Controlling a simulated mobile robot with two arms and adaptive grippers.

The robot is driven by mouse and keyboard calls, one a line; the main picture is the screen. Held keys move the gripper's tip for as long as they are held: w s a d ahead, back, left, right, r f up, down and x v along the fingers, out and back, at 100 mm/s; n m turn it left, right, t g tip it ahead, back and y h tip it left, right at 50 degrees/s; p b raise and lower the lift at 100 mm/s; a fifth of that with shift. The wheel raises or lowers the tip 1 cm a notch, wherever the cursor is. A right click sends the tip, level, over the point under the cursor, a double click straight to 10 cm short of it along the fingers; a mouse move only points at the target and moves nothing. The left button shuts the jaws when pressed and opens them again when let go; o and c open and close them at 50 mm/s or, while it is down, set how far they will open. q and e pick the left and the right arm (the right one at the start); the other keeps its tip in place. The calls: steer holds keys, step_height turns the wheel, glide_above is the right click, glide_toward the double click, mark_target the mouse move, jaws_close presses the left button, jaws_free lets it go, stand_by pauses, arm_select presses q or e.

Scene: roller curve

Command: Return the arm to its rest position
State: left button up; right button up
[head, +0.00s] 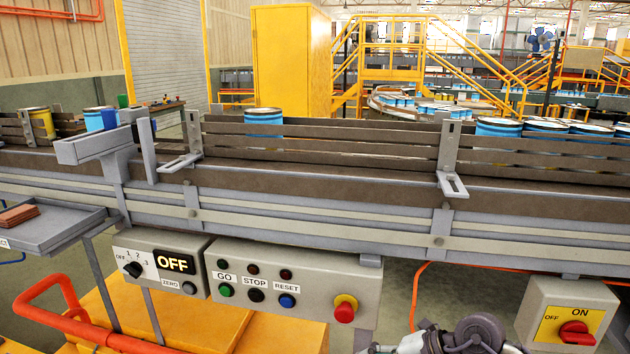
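Part of a grey and dark jointed mechanism, which looks like my own arm, shows at the bottom edge, right of centre, in the head view. It is in front of and below the conveyor (310,208), between the control box with the red stop button (344,308) and the ON/OFF switch box (568,312). Most of it is cut off by the frame, and I see no fingertips. My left arm and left gripper do not show.
Blue cans, such as this one (263,117), stand on the conveyor behind dark guide rails (320,142). The panel display (175,264) reads OFF. A grey tray (60,232) with reddish-brown pieces (18,216) is at left. A red-orange tube (62,322) curves at lower left.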

steer(key=s+a+r+m+t+y, duration=0.1)
steer(key=a+r+m+t+y, duration=0.1)
steer(key=a+r+t+y, duration=0.3)
steer(key=a+r+m+t+y, duration=0.1)
steer(key=r+m+t+y, duration=0.15)
steer(key=r, duration=0.45)
steer(key=w+d+r+m+t+h, duration=0.1)
steer(key=d+r+m+t+h, duration=0.1)
steer(key=d+m+t+h, duration=0.6)
steer(key=s+d+f+m+g+h, duration=0.2)
steer(key=s+d+f+m+h, duration=0.2)
steer(key=d+f+m+h, duration=0.65)
steer(key=s+a+f+m+g+y, duration=0.1)
steer(key=s+a+f+m+g, duration=0.1)
steer(key=s+f+g, duration=0.7)
steer(key=s+a+f+m+g+y, duration=0.15)
steer(key=s+f+g, duration=0.4)
steer(key=s, duration=0.75)
step_height(320, 180, down, 25)
steer(key=p, duration=0.2)
steer(key=s+d+f+h+p, duration=0.1)
steer(key=s+d+f+p, duration=0.1)
steer(key=s+f, duration=1.2)
steer(key=s+d, duration=0.1)
steer(key=s, duration=0.2)
steer(key=shift+s+f+g, duration=0.3)
steer(key=shift+s+f, duration=0.05)
